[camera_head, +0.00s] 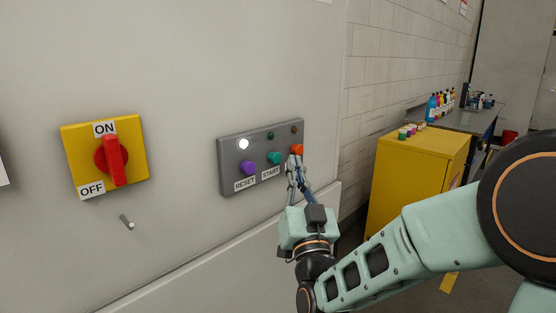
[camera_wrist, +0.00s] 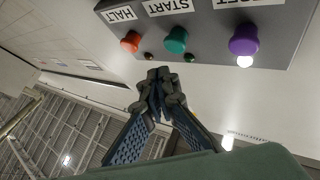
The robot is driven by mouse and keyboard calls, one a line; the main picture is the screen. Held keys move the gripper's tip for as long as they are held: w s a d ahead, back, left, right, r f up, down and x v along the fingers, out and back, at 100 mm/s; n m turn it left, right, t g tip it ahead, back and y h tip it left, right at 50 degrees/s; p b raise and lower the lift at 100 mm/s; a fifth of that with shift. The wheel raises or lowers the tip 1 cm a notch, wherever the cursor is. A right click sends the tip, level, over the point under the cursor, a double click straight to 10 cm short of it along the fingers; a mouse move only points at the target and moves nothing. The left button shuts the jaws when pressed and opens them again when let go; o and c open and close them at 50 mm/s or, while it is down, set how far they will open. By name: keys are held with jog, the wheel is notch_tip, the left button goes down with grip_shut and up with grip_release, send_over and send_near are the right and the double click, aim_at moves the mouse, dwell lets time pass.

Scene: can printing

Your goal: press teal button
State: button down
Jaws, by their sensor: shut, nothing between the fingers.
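The teal button (camera_head: 274,158) is the middle one of three on a grey control panel (camera_head: 232,180), above the START label. In the wrist view the teal button (camera_wrist: 177,41) stands between the orange and purple buttons. My gripper (camera_head: 293,163) is shut and empty, in front of the panel's right part, near the orange button (camera_head: 297,149). In the wrist view my gripper's fingertips (camera_wrist: 160,77) appear just below the teal button, apart from it in the picture. The exact gap to the panel is unclear.
A purple button (camera_head: 247,168) sits left of the teal one, with a lit white lamp (camera_head: 243,144) above. A yellow box with a red ON/OFF switch (camera_head: 112,160) is further left. A yellow cabinet (camera_head: 410,185) stands right, behind my arm.

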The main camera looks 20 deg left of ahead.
aim_at(280, 155)
jog(key=shift+w+a, duration=0.25)
jog(key=shift+a, duration=0.5)
jog(key=shift+f+b, duration=0.1)
jog(key=shift+b, duration=0.35)
dwell(0.6)
jog(key=shift+w+a+b, duration=0.15)
jog(key=shift+a+b, duration=0.25)
jog(key=shift+w+a+b, duration=0.35)
jog(key=shift+a+b, duration=0.2)
jog(key=shift+a, duration=0.25)
dwell(0.9)
jog(key=shift+d, duration=0.15)
jog(key=shift+s+d+b, duration=0.2)
jog(key=shift+s+d, duration=0.05)
jog(key=shift+d, duration=0.3)
jog(key=shift+s+d+b, duration=0.2)
jog(key=shift+s+d, duration=0.05)
jog(key=shift+d, duration=0.25)
